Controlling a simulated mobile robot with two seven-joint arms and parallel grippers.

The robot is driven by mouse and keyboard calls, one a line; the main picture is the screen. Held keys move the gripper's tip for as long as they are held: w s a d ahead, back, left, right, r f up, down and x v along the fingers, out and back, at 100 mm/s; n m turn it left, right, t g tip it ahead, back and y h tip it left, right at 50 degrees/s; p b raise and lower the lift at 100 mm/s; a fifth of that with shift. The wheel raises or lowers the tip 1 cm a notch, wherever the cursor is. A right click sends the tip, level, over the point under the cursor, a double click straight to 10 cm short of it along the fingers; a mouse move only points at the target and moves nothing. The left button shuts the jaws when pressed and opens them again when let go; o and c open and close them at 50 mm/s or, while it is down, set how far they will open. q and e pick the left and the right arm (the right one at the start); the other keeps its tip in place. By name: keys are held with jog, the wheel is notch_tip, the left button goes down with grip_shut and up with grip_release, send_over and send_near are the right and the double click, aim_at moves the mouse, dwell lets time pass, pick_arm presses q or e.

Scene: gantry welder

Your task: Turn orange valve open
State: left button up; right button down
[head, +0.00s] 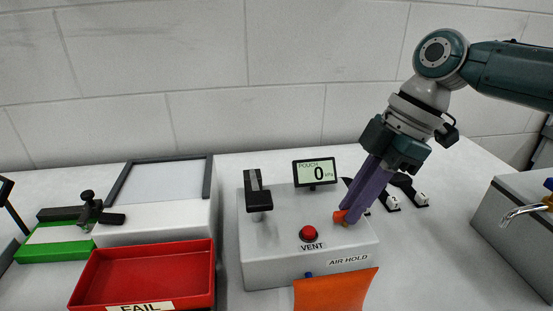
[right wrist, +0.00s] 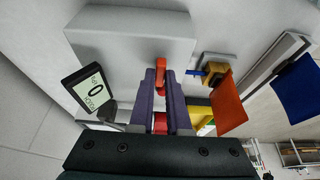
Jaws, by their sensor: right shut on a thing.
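The orange valve (head: 340,216) is a small handle on top of the white test box (head: 265,270), near its right end above the AIR HOLD label. It also shows in the right wrist view (right wrist: 160,62) at the fingertips. My right gripper (head: 346,212) comes down from the upper right, tilted, with its purple fingers shut on the orange valve. The fingers hide part of the handle, so its exact angle is hard to tell. The pouch display (head: 317,172) behind the valve reads 0 kPa. My left gripper is not in view.
A red VENT button (head: 308,232) sits left of the valve. A black clamp (head: 257,190) stands on the box's left. An orange pouch (head: 335,292) is at its front. A red FAIL tray (head: 145,275) lies left. A grey sink unit with a tap (head: 520,212) stands right.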

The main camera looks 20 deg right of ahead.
jog(key=shift+s+r+m+p, duration=0.15)
jog(key=shift+m+p, duration=0.25)
jog(key=shift+p, duration=0.45)
jog(key=m+t+h+p, duration=0.1)
jog(key=m+p, duration=0.2)
jog(key=p, duration=0.1)
jog(key=m+t+p, duration=0.1)
jog(key=m+p, duration=0.3)
jog(key=m+t+h+p, duration=0.1)
jog(key=m+p, duration=0.2)
jog(key=shift+s+a+r+h+p, duration=0.2)
jog(key=shift+a+h+p, duration=0.1)
jog(key=shift+a+p, duration=0.1)
jog(key=m+p, duration=0.1)
jog(key=m, duration=0.1)
jog(key=m+h+p, duration=0.1)
jog(key=shift+a+f+m+t, duration=0.15)
jog(key=shift+m+t, duration=0.15)
jog(key=shift+m, duration=0.1)
jog(key=shift+f+m+h+p, duration=0.1)
jog(key=shift+m+h+p, duration=0.5)
jog(key=shift+m, duration=0.8)
jog(key=shift+f+m+h, duration=0.1)
jog(key=shift+m+h, duration=0.2)
